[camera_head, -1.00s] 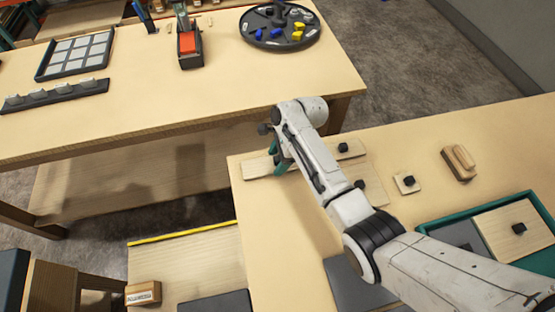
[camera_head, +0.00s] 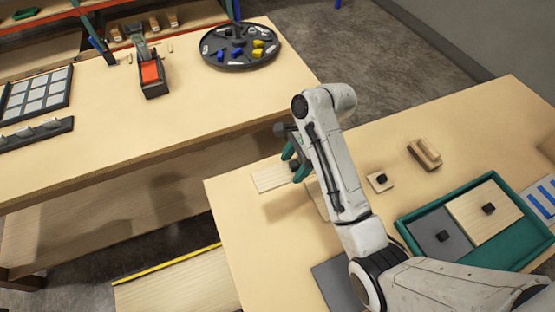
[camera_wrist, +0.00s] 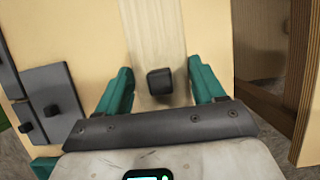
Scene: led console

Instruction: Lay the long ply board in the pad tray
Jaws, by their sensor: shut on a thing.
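The long ply board (camera_head: 272,179) is a pale plank with a dark knob, seen left of my arm over the near table; its right part is hidden behind the arm. My gripper (camera_head: 293,158) has teal fingers and is shut across the board's width. In the wrist view, my gripper's fingers (camera_wrist: 161,80) sit at both long edges of the board (camera_wrist: 158,40), with a black knob (camera_wrist: 159,82) between them. A shadow near the board suggests it is slightly raised. The teal pad tray (camera_head: 413,239) is right of my arm, holding a grey pad (camera_head: 430,229) and a ply square (camera_head: 478,205).
A blue-striped panel (camera_head: 541,200) is right of the tray. The far table (camera_head: 200,100) bears a round dish (camera_head: 240,52) and a red-topped device (camera_head: 151,76).

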